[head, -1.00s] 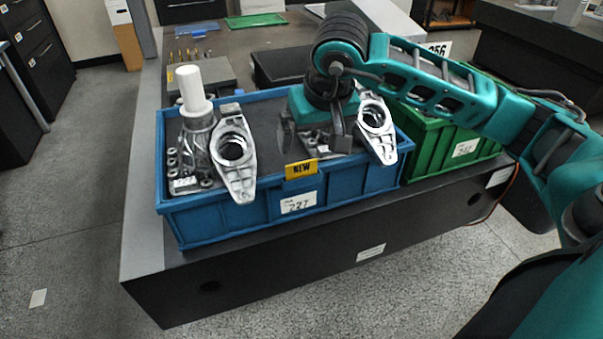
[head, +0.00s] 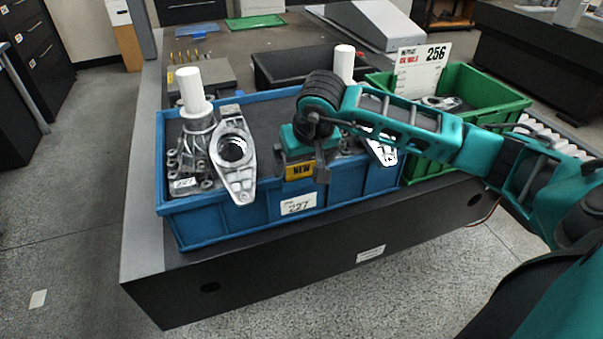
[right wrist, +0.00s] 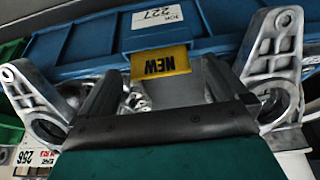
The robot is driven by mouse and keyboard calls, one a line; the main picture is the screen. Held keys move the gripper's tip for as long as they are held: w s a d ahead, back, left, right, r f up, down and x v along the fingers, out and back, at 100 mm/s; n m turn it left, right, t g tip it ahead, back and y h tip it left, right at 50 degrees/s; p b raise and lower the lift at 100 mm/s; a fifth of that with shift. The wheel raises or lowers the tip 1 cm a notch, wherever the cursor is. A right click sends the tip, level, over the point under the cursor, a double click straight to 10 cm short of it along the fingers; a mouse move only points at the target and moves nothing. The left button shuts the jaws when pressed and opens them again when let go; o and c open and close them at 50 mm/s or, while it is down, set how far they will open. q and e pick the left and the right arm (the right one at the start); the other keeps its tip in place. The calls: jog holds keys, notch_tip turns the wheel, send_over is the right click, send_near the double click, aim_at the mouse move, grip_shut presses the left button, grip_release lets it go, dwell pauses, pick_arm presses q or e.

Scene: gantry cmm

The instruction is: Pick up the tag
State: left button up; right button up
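The yellow tag marked NEW (head: 299,172) is on the front rim of the blue bin (head: 235,216). In the right wrist view the tag (right wrist: 160,62) shows upside down, in front of the bin's blue wall. My right gripper (head: 302,176) is over the front rim at the tag. Its fingers are apart, one to each side of the tag, and it is empty. In the right wrist view the open right gripper (right wrist: 162,76) has the tag between its fingers near the tips; I cannot tell whether they touch it. My left gripper is not in view.
Silver castings (head: 234,152) stand in the blue bin on both sides of the gripper, the left one beside a white cylinder (head: 191,90). A green bin (head: 480,110) with a 256 sign (head: 420,68) stands to the right. The table's left edge is clear.

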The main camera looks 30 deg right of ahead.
jog(key=c, duration=1)
jog(key=shift+r, duration=0.1)
notch_tip(320, 180, up, 24)
jog(key=p, duration=0.4)
jog(key=shift+r, duration=0.15)
dwell(0.3)
